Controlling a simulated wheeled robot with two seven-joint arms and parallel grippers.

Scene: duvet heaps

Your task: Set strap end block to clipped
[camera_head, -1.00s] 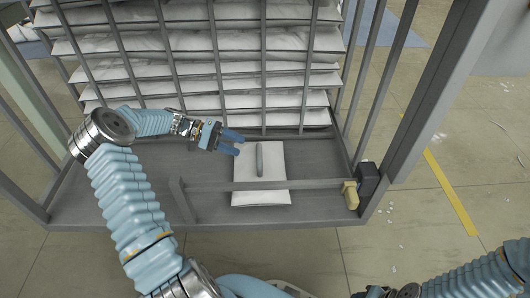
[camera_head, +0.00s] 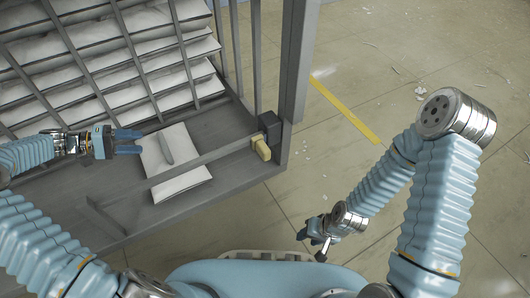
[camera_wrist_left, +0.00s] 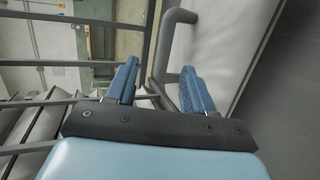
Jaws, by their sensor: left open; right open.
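A yellow block (camera_head: 261,147), seemingly the strap end block, sits at the right end of a grey bar (camera_head: 190,167), beside a dark box (camera_head: 270,125) at the cage's corner post. I cannot tell whether it is clipped. My left gripper (camera_head: 140,141) is open and empty, just left of the grey handle (camera_head: 166,149) on a white slab. In the left wrist view its two blue fingers (camera_wrist_left: 158,75) are apart, with the grey handle (camera_wrist_left: 172,45) beyond them. My right gripper (camera_head: 312,244) is open and empty, low over the floor, outside the cage and away from the yellow block.
The grey cage holds several layers of white duvets (camera_head: 110,55) behind slanting bars. The white slab (camera_head: 182,185) lies on the cage floor, partly under the bar. A thick corner post (camera_head: 296,70) stands right of the block. The tiled floor (camera_head: 400,65) on the right is mostly clear.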

